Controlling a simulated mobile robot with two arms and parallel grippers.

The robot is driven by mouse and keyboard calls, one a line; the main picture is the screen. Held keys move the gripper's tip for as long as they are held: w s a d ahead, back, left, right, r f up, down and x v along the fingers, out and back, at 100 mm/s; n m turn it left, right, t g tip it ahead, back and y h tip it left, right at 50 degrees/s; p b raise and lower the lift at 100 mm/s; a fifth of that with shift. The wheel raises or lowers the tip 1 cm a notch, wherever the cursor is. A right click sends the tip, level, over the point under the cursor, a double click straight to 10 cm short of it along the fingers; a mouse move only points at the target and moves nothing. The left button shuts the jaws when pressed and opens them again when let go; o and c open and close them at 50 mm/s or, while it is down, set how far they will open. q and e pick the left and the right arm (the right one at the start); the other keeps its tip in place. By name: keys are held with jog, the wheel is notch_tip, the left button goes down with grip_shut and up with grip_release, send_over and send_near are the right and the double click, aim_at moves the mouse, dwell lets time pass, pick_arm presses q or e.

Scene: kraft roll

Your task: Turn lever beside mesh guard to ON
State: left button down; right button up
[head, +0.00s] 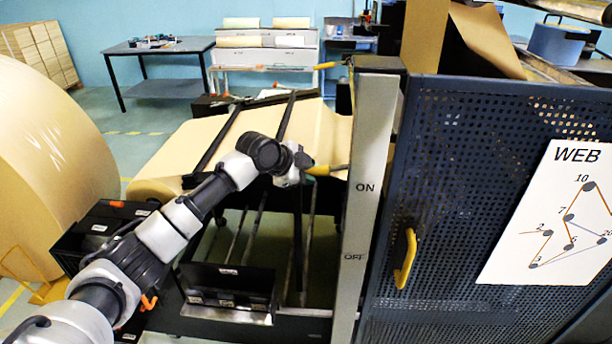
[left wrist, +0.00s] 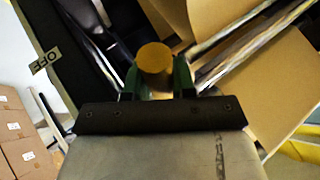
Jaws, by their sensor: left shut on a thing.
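The lever (head: 328,170) has a yellow handle and sticks out to the left of a pale upright post beside the mesh guard (head: 455,185). It points roughly level, a little above the ON label (head: 365,187); the OFF label (head: 354,257) is lower on the post. My left gripper (head: 306,168) is at the lever's free end and shut on it. In the left wrist view the lever's round yellow end (left wrist: 155,62) sits between the green fingers of my left gripper (left wrist: 158,78). The lever's pivot is not clear. My right gripper is not in view.
A yellow door handle (head: 405,258) is on the mesh guard, and another yellow-tipped lever (head: 325,66) is higher up. A large kraft roll (head: 45,150) stands at left. A workbench (head: 160,48) is behind.

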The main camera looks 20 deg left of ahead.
pick_arm(q)
notch_tip(320, 180, up, 3)
jog(key=y+p, duration=0.1)
jog(key=p, duration=0.2)
jog(key=shift+a+m+g+y, duration=0.15)
jog(key=shift+m+g+y, duration=0.15)
jog(key=shift+r+y+p, duration=0.3)
jog(key=shift+r+p, duration=0.05)
jog(key=shift+p, duration=0.4)
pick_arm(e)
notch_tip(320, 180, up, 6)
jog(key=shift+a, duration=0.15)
pick_arm(q)
jog(key=shift+a, duration=0.1)
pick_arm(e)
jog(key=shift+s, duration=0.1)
pick_arm(q)
jog(key=c, duration=0.9)
grip_release()
jog(key=shift+s, duration=0.1)
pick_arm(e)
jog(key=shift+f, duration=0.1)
